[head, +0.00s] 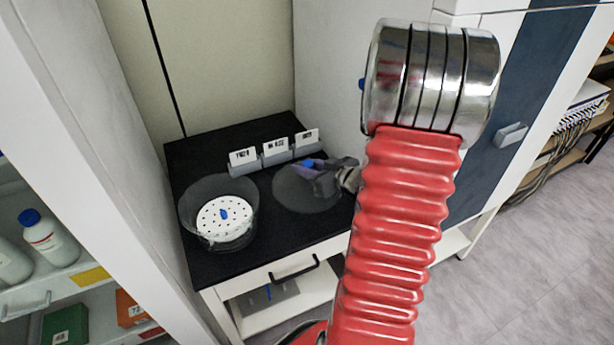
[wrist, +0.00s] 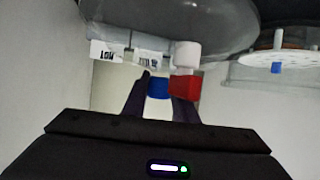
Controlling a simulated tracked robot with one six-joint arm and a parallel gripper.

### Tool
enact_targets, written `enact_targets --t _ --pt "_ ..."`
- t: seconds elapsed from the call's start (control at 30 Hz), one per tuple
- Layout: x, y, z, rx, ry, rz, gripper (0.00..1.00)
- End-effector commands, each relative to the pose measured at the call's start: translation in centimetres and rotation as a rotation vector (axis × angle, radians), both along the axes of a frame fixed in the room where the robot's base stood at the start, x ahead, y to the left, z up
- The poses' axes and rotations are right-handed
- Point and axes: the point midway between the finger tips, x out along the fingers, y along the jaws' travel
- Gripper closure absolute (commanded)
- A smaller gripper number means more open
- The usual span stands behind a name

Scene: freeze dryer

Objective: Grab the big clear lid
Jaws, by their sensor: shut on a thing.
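The big clear lid (head: 298,195) shows as a grey see-through disc on the right of the black tabletop, in front of the label cards. I cannot tell whether it rests on the table or is lifted slightly. In the wrist view the lid (wrist: 185,14) fills the top edge, with a white stem (wrist: 187,56), a red part (wrist: 184,88) and a blue piece (wrist: 158,88) below it. My gripper (head: 318,172) reaches in from the right over the lid. In the wrist view my gripper (wrist: 160,90) is shut on the lid's coloured knob fitting, with dark fingers on either side.
A clear bowl (head: 188,215) with a white perforated plate (head: 214,226) stands left of the lid on the black tabletop (head: 205,264). Three label cards (head: 275,148) stand behind. A wall and tall cabinet bound the table. A bottle shelf (head: 45,275) is at far left.

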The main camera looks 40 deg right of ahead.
Motion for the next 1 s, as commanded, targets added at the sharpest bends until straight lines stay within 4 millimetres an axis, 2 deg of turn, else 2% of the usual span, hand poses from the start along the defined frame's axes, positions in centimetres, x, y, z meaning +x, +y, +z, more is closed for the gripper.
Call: enact_targets --t 0.03,0.2,0.4,1.0 --pt "0.1 -0.1 1.0 -0.007 -0.005 0.002 1.00" --pt "0.1 -0.1 3.0 -0.005 -0.004 0.001 1.00" --pt "0.1 0.0 4.4 -0.004 -0.004 0.002 1.00" --pt "0.0 0.0 4.5 -0.001 -0.003 0.000 1.00"
